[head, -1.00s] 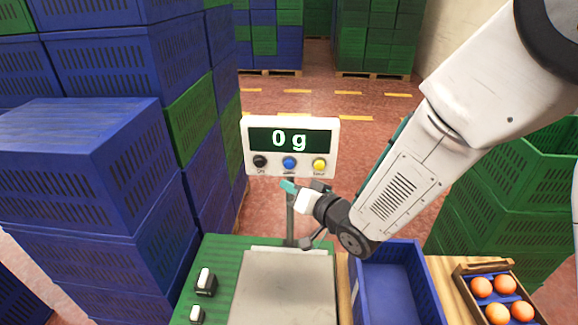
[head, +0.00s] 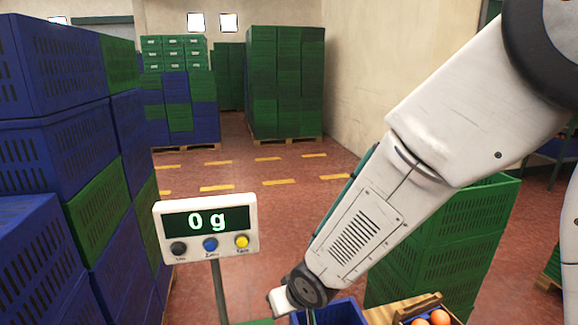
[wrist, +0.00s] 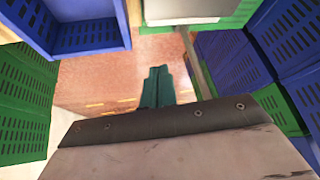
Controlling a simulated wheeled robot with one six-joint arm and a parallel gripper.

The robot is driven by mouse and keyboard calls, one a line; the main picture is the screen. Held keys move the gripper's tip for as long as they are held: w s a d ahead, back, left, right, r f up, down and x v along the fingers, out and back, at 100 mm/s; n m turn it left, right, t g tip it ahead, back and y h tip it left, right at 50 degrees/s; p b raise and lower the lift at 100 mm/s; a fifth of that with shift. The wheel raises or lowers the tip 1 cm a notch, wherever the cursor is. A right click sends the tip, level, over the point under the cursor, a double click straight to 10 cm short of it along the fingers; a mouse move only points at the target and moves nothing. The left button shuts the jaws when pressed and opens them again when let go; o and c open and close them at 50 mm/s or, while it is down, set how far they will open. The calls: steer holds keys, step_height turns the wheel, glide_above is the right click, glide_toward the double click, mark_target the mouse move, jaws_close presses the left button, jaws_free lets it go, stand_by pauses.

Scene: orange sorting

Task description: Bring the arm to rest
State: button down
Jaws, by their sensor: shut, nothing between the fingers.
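My gripper (wrist: 158,86) shows in the wrist view as two teal fingers pressed together, with nothing between them, above the reddish floor. In the head view my white arm reaches down from the upper right, and its end is low in the picture beside the scale display; the fingers cannot be made out there. The scale display (head: 207,229) reads 0 g and has black, blue and yellow buttons. A blue crate (head: 345,312) is partly in view below my wrist. It also seems to show at the upper left of the wrist view (wrist: 92,40).
Blue and green crate stacks (head: 60,130) stand close on the left. Green crates (head: 440,245) stand behind my arm on the right. A small wooden box (head: 405,316) with oranges (head: 439,317) is at the bottom edge. The floor (head: 275,225) beyond the display is open.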

steer(key=s+d+r+m+g+h, duration=0.1)
steer(key=s+d+r+m, duration=0.1)
steer(key=s+d+r, duration=0.8)
steer(key=s+d+r+m+g+h, duration=0.2)
steer(key=s+d+r, duration=0.8)
steer(key=d, duration=0.7)
steer(key=shift+s+d+r+m+g+h, duration=0.35)
steer(key=shift+s+m, duration=0.35)
steer(key=shift+s, duration=0.4)
steer(key=shift+a, duration=0.1)
